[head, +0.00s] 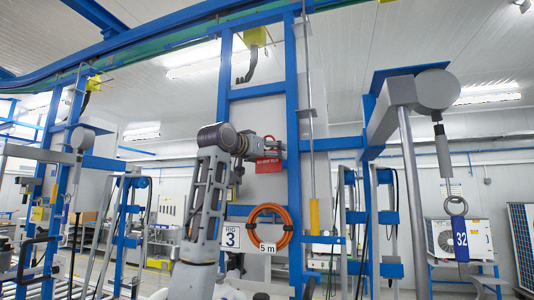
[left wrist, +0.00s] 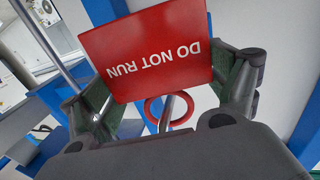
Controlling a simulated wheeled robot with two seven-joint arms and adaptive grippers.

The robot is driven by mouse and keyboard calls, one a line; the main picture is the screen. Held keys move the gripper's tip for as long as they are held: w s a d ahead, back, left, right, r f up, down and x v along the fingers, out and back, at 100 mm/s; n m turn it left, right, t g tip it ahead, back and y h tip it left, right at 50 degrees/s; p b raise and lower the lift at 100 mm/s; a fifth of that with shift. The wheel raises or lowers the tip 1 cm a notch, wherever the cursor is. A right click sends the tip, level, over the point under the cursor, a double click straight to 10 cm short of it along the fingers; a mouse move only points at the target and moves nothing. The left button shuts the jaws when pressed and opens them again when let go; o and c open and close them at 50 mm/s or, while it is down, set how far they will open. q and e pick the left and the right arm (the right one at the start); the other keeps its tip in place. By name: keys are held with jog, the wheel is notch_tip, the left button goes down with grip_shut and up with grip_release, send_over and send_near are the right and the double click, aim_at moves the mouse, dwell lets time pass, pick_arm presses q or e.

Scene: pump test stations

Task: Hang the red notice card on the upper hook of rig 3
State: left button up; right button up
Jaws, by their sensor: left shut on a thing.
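My left gripper (head: 268,146) is raised in front of the blue frame of rig 3 and is shut on the red notice card (head: 268,165). In the left wrist view the card (left wrist: 150,48) reads "DO NOT RUN" upside down, between the fingers of the gripper (left wrist: 172,85). A red ring (left wrist: 149,117) shows at the card's edge nearest the palm. A short grey rod (left wrist: 172,106) overlaps the ring; I cannot tell whether it passes through. The upper hook cannot be made out clearly in the head view. My right gripper is out of view.
The rig 3 sign (head: 230,237) and an orange hose coil (head: 286,233) with a "5 m" tag (head: 267,248) are below the card. Blue uprights (head: 293,110) stand close beside the gripper. A blue tag marked 32 (head: 461,240) hangs at right.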

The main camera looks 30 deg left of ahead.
pick_arm(q)
jog(key=shift+w+a+f, duration=0.15)
jog(key=shift+w+f, duration=0.35)
jog(key=shift+w, duration=0.15)
jog(key=shift+f, duration=0.1)
dwell(0.5)
jog(key=o, duration=0.8)
jog(key=shift+s, duration=0.1)
jog(key=s, duration=1.1)
jog(key=shift+s+a, duration=0.2)
jog(key=shift+s, duration=0.2)
